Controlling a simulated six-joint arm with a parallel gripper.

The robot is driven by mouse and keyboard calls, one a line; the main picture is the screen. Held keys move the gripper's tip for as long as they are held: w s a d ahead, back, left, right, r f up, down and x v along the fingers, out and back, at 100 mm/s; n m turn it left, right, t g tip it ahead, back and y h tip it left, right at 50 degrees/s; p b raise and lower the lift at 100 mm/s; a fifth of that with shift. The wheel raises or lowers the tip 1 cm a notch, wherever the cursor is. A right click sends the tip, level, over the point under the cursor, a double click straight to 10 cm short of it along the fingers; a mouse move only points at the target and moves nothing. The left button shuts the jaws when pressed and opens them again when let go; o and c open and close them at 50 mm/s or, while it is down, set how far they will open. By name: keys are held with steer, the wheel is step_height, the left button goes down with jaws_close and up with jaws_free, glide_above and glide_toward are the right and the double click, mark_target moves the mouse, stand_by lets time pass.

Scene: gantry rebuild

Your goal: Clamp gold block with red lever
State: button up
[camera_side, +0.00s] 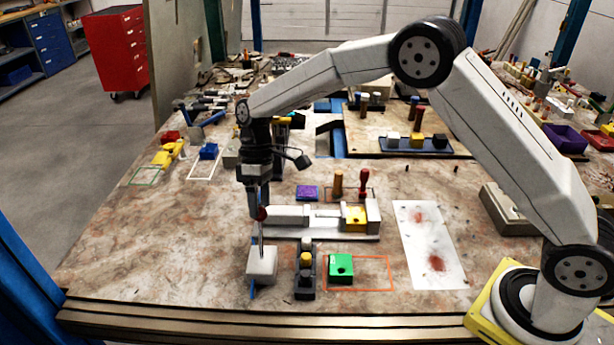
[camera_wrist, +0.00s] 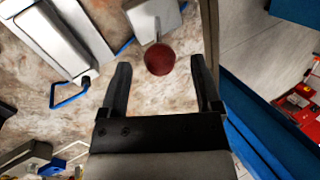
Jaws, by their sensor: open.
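The gold block (camera_side: 355,217) sits in the grey vise (camera_side: 330,236), beside its right-hand jaw. A grey sliding body (camera_side: 288,215) stands to its left, with a thin light bar between them. The red lever's round knob (camera_side: 262,213) shows at the vise's left end, partly hidden by my gripper (camera_side: 261,222). In the wrist view the red knob (camera_wrist: 160,59) lies between the tips of my open gripper (camera_wrist: 161,75), with clear space on both sides. A thin pale rod runs up from the knob to a grey block (camera_wrist: 154,18). I cannot tell the exact depth between knob and fingertips.
A white block (camera_side: 262,262) stands just in front of my gripper. A stained white sheet (camera_side: 429,245) lies at right.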

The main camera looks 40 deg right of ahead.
steer(key=shift+v, duration=1.6)
steer(key=shift+d, duration=0.1)
steer(key=s+d+f+m+t+h, duration=0.1)
steer(key=s+d+m+t, duration=0.2)
steer(key=s+d, duration=0.4)
steer(key=s+d+f+m+t+h, duration=0.1)
steer(key=s+d, duration=0.6)
steer(key=s, duration=0.7)
steer(key=m+t+h, duration=0.1)
steer(key=m+t, duration=0.1)
steer(key=shift+s+m, duration=0.35)
steer(key=shift+m, duration=0.05)
